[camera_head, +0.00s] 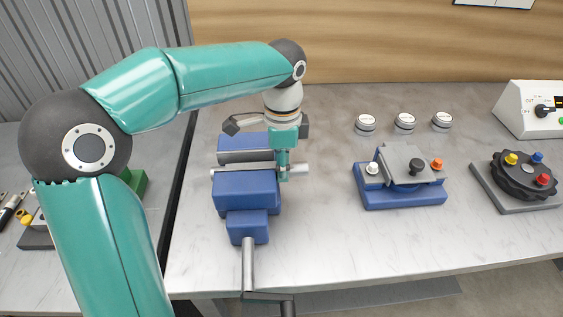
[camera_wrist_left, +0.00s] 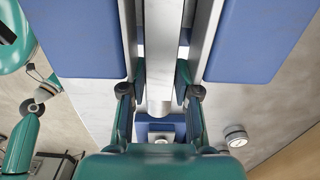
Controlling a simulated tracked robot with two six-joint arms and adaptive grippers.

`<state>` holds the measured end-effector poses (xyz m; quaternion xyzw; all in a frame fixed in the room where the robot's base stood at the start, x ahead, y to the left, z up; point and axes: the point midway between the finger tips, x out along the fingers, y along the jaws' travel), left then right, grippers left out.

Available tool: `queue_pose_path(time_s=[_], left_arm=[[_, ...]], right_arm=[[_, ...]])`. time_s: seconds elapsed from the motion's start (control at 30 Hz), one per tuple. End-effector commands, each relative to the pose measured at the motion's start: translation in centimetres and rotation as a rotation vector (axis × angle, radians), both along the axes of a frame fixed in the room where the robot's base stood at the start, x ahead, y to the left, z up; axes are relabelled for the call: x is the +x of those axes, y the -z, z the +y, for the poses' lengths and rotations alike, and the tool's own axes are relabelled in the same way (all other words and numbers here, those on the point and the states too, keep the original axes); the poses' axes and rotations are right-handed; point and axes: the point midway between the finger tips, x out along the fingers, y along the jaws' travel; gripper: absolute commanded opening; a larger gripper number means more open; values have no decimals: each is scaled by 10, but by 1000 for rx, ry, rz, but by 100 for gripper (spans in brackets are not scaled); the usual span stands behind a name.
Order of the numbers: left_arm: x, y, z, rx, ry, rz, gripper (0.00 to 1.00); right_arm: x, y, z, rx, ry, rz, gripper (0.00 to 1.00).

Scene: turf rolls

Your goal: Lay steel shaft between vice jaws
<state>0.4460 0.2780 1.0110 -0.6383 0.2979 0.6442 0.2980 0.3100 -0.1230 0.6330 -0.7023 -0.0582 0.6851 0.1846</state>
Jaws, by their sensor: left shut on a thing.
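The blue vice (camera_head: 247,190) stands on the bench with its two jaws apart. The bright steel shaft (camera_head: 301,169) runs left to right along the gap between the jaws, and its ends stick out at both sides. My left gripper (camera_head: 283,173) is shut on the shaft near its right end, just right of the jaws. In the left wrist view the shaft (camera_wrist_left: 162,55) lies lengthwise between the two jaws, with the gripper fingers (camera_wrist_left: 160,98) on either side of it. I cannot tell whether the shaft rests on the vice. My right gripper is not in view.
A blue fixture (camera_head: 405,198) with coloured knobs stands right of the vice. Several round white-topped pieces (camera_head: 405,122) stand behind it. A dark round dial (camera_head: 524,175) and a white control box (camera_head: 532,110) are at far right. The vice handle (camera_head: 249,265) juts over the front edge.

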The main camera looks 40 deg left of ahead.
Motion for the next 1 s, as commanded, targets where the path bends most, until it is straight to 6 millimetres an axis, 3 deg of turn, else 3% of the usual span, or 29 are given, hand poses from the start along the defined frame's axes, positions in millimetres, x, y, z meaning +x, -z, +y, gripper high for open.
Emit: queue_pose_path(time_s=[0.37, 0.4, 0.57, 1.0], left_arm=[[0, 1, 0, 1, 0, -2, 0], [0, 1, 0, 1, 0, -2, 32], [0, 1, 0, 1, 1, -2, 59], [1, -4, -1, -1, 1, -1, 60]], right_arm=[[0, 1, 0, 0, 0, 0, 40], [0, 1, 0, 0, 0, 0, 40], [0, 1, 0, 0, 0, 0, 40], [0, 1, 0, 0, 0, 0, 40]])
